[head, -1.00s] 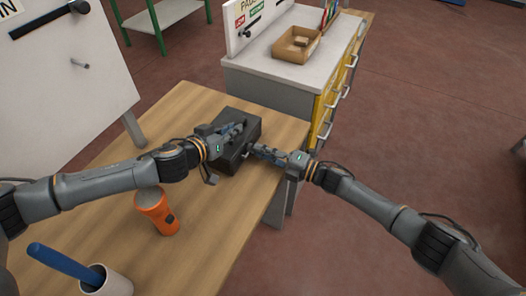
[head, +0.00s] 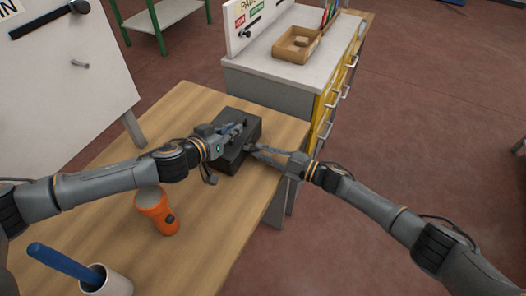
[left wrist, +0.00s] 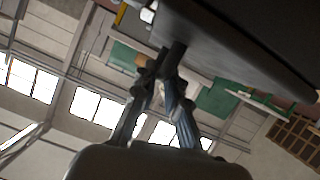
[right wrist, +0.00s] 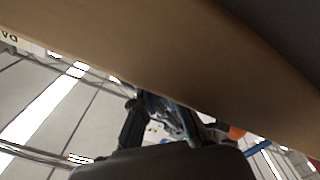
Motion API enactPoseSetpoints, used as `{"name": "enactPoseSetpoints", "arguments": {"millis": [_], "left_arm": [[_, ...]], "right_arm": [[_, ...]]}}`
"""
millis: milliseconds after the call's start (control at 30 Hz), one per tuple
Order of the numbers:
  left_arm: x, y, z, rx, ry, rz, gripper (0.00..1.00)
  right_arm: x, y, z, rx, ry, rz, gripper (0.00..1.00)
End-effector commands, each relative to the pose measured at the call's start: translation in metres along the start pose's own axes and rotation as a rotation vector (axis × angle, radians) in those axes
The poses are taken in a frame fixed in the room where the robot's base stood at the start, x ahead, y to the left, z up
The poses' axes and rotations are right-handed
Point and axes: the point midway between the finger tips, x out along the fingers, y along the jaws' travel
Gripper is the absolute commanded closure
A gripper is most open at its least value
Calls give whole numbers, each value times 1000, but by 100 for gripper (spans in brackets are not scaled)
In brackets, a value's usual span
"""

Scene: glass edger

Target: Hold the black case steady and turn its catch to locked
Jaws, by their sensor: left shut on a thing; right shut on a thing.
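The black case (head: 231,159) stands near the far right edge of the wooden table. My left gripper (head: 241,127) lies across the top of the case. In the left wrist view its fingertips (left wrist: 172,62) meet on a small dark part beside the case's dark body (left wrist: 235,45); I take it as part of the case. My right gripper (head: 254,148) reaches the case's right side and is shut at the catch, which its fingertips mostly hide. In the right wrist view the fingers (right wrist: 160,105) are partly hidden, and the catch's position cannot be read.
A white-topped cabinet (head: 270,75) with a cardboard tray (head: 297,45) stands behind. A white board (head: 70,95) is at the left.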

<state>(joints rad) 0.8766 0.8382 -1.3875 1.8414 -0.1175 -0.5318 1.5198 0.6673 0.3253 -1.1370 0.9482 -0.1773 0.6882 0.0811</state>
Motion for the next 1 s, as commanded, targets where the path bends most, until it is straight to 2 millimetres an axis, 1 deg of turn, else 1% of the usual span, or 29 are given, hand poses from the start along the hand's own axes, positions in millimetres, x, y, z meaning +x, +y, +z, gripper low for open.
{"name": "enactPoseSetpoints", "arguments": {"millis": [300, 600, 800, 1000], "left_arm": [[0, -2, 0, 1, 0, -3, 100], [0, -2, 0, 0, 0, -4, 100], [0, -2, 0, 0, 0, -4, 100], [0, -2, 0, 0, 0, -5, 100]], "right_arm": [[-1, 0, 0, 299, -1, -1, 100], [-1, 0, 0, 560, -1, 0, 100], [-1, 0, 0, 687, -1, 0, 100], [-1, 1, 0, 767, -1, 1, 100]]}}
